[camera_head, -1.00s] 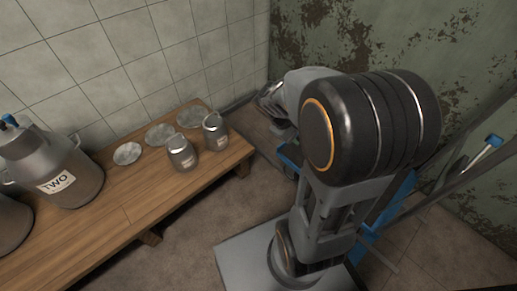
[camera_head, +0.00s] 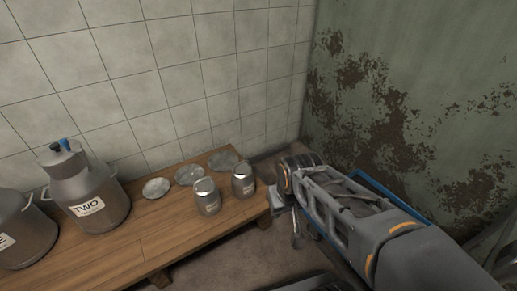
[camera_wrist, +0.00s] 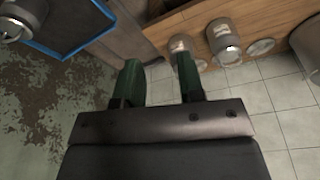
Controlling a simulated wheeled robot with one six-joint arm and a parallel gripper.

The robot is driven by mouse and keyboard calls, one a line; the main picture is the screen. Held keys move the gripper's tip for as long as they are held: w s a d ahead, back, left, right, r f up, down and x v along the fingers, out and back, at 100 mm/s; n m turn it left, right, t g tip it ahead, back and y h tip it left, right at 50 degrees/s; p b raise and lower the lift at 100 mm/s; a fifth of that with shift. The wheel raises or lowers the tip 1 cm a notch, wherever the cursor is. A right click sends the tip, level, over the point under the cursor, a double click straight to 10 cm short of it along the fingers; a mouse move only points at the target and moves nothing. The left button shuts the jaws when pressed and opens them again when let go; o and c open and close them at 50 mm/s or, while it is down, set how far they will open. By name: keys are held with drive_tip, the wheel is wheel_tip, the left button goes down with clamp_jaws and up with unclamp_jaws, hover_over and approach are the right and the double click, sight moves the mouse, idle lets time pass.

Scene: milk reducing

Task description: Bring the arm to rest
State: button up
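My arm (camera_head: 350,205) reaches in from the lower right of the head view, its far end beside the right end of the wooden bench. My gripper shows in the wrist view (camera_wrist: 158,72) with two dark green fingers apart and nothing between them. In the head view the fingers are small and hard to make out.
The bench (camera_head: 190,235) stands along the tiled wall. It bears a large can marked TWO (camera_head: 88,200), another can (camera_head: 22,235), two small metal jars (camera_head: 207,197) (camera_head: 243,181) and three round discs (camera_head: 156,188) (camera_head: 190,175) (camera_head: 223,161). A peeling green wall (camera_head: 410,110) is on the right.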

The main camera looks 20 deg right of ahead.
drive_tip(key=w+a+r+y+p, duration=0.1)
drive_tip(key=a+r+p, duration=0.1)
drive_tip(key=r+p, duration=1.25)
drive_tip(key=w+a+r+y+p, duration=0.1)
drive_tip(key=a+r+p, duration=0.2)
drive_tip(key=r+p, duration=1.15)
drive_tip(key=s+d+r+h+p, duration=0.1)
drive_tip(key=s+d+r+p, duration=0.1)
drive_tip(key=d+r+p, duration=0.2)
wheel_tip(320, 180, up, 3)
drive_tip(key=shift+t+h, duration=0.3)
drive_tip(key=shift+t, duration=0.1)
